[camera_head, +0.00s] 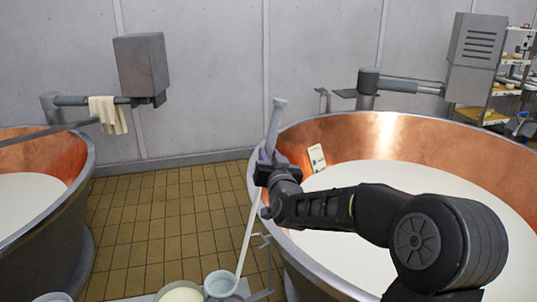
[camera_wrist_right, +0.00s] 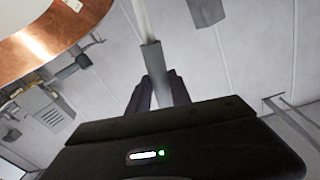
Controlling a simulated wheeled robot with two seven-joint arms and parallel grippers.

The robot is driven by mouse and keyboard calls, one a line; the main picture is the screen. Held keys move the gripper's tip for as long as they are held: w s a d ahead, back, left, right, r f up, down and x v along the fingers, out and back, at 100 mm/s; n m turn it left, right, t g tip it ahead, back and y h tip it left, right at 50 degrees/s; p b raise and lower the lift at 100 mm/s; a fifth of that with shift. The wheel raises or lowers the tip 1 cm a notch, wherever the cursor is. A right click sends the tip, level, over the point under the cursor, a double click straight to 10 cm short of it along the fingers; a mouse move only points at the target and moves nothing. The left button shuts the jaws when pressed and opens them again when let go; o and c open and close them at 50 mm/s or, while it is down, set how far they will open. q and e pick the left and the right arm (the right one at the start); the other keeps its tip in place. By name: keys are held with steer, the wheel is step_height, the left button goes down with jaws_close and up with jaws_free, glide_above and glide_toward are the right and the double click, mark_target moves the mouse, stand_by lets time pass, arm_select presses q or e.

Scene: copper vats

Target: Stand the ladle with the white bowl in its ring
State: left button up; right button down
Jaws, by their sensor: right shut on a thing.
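My right gripper (camera_head: 266,160) is shut on the handle of a ladle (camera_head: 249,235), beside the near left rim of the right copper vat. The handle leans slightly, with its thick grey end (camera_head: 277,112) above the gripper. Its thin pale shaft runs down to a pale round bowl (camera_head: 221,283) at the bottom edge; whether shaft and bowl join there is hard to tell. In the right wrist view the handle (camera_wrist_right: 154,70) passes between my fingers (camera_wrist_right: 160,92). A thin grey bracket (camera_head: 262,241) is right of the shaft; I cannot make out a ring. My left gripper is not in view.
The right vat (camera_head: 350,125) holds white liquid, and a small card (camera_head: 317,158) is at its inner wall. Another vat (camera_head: 82,160) stands left. A bowl of cream-coloured content (camera_head: 180,293) is at the bottom edge. Tiled floor (camera_head: 165,225) between the vats is clear.

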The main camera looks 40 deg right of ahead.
steer(key=shift+w+d+f, duration=0.1)
steer(key=shift+w+f, duration=0.05)
steer(key=shift+f, duration=0.15)
step_height(320, 180, down, 11)
steer(key=d+b, duration=0.3)
steer(key=b, duration=0.4)
steer(key=shift+s+b, duration=0.2)
steer(key=shift+b, duration=0.25)
stand_by(0.4)
steer(key=shift+a+f+b, duration=0.1)
steer(key=shift+b, duration=0.2)
stand_by(0.5)
steer(key=shift+b, duration=0.45)
